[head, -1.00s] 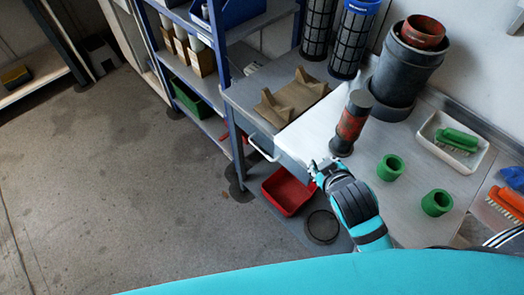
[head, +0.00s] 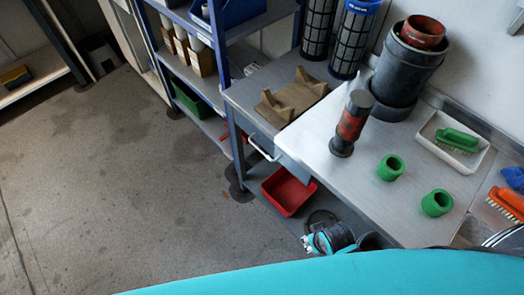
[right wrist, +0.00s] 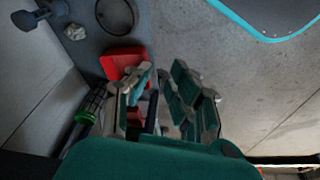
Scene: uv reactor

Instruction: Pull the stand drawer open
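The stand drawer (head: 292,164) sits under the front edge of the worktop in the head view. Its front looks flush with the stand, so it appears closed. Its pale bar handle (head: 262,149) sticks out at the left end. My right gripper (head: 307,243) is below and in front of the worktop, well apart from the handle, near the bottom of the head view. In the right wrist view my right gripper (right wrist: 160,88) has its fingers spread with nothing between them. The handle cannot be made out in that view. My left gripper is not in view.
A red bin (head: 288,191) sits on the stand's lower shelf; it also shows in the right wrist view (right wrist: 122,63). A blue shelf rack (head: 236,145) stands left of the drawer. A red-black cylinder (head: 350,125) and green cups stand on the worktop (head: 330,115). The floor (head: 120,180) at left is clear.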

